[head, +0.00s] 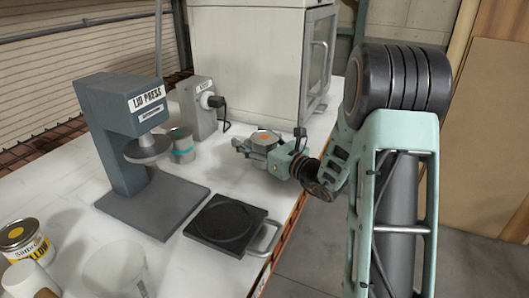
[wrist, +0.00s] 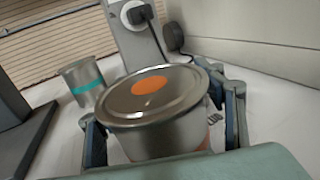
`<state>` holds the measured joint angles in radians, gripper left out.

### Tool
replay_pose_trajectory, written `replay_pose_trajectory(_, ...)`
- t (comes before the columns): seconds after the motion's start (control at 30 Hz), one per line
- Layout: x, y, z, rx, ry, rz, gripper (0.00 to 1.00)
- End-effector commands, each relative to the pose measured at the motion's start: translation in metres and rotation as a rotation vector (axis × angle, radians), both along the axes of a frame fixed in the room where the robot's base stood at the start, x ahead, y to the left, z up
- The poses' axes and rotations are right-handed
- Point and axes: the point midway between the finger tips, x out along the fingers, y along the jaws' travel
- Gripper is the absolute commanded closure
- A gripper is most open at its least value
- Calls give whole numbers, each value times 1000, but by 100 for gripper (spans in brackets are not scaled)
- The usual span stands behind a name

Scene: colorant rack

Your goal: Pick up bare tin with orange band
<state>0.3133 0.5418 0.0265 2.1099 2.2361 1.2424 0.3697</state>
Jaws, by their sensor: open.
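The bare tin with the orange band (wrist: 155,135) stands upright on the bench, with an orange disc on its silver lid. A sliver of the orange band shows low on its right side in the wrist view. In the head view the tin (head: 264,137) is partly hidden by my gripper (head: 262,145). My gripper (wrist: 162,118) is open, low over the bench, with one finger on each side of the tin. I cannot tell whether either finger touches it.
Another bare tin with a teal band (head: 181,147) stands to the left, beside the lid press (head: 120,125). A small grey device with a plug (head: 198,108) and a large cabinet (head: 250,60) stand behind. A black scale (head: 228,220) lies near the front edge. A yellow-labelled tin (head: 25,240) is at far left.

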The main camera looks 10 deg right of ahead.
Motion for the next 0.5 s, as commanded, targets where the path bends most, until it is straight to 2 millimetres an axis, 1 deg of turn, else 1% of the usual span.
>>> replay_pose_trajectory(0.17,0,0,0,1,1,0,36)
replay_pose_trajectory(0.27,0,0,0,1,1,0,46)
replay_pose_trajectory(0.5,0,0,0,-1,1,0,73)
